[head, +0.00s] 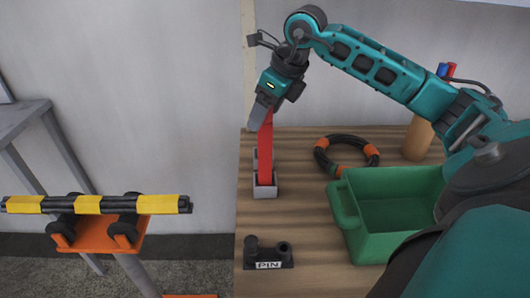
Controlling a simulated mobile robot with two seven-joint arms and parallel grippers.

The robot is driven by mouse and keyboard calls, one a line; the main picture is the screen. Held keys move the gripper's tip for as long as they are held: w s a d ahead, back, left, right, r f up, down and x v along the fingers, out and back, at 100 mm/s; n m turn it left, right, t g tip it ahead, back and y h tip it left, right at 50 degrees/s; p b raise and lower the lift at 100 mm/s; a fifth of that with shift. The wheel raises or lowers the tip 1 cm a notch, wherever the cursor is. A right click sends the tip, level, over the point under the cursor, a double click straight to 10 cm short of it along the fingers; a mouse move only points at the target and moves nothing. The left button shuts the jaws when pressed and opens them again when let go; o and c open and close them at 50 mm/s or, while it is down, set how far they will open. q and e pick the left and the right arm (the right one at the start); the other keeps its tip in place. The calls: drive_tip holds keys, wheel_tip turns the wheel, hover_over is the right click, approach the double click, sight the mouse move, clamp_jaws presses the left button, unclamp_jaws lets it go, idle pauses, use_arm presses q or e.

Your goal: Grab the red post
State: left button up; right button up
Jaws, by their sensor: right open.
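The red post (265,158) stands upright in a grey block (264,192) at the left side of the wooden table. My right gripper (258,115) comes down from above, its arm reaching in from the right. Its fingers are at the top of the post and hide the post's upper end. The gripper is open. I cannot tell whether a finger touches the post. My left gripper is not in view.
A green crate (336,205) stands right of the post. A black and orange hose ring (372,151) lies behind it, near a brown cylinder (416,140). A dark holder marked PIN (268,264) is in front. A yellow-black bar (100,204) lies left, beyond the table edge.

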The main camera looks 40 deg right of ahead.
clamp_jaws()
idle(0.7)
